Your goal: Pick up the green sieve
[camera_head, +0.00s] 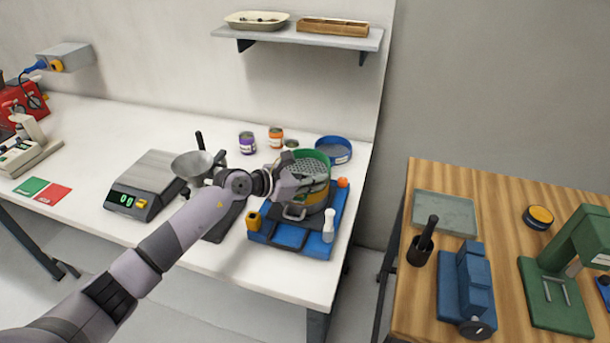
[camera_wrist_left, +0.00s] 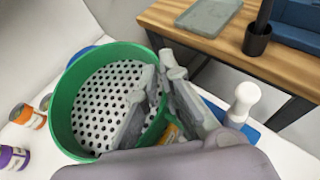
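The green sieve (camera_head: 316,154) is a round green ring with a perforated metal plate, on top of a stack on the blue sieve shaker (camera_head: 320,245). It fills the left half of the wrist view (camera_wrist_left: 62,110). My left gripper (camera_head: 296,184) is at the sieve's near side. In the wrist view its two fingers (camera_wrist_left: 160,72) straddle the rim, one inside the ring and one outside, with their tips close together on the wall. The sieve looks level; I cannot see a gap beneath it. My right gripper is not in view.
A blue-rimmed sieve (camera_head: 334,150) and small jars (camera_head: 247,143) stand behind the stack. A scale (camera_head: 146,182) and a metal funnel (camera_head: 194,166) are to its left. A white-handled tool (camera_head: 329,226) stands on the shaker's right. A wooden table (camera_head: 500,205) is further right.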

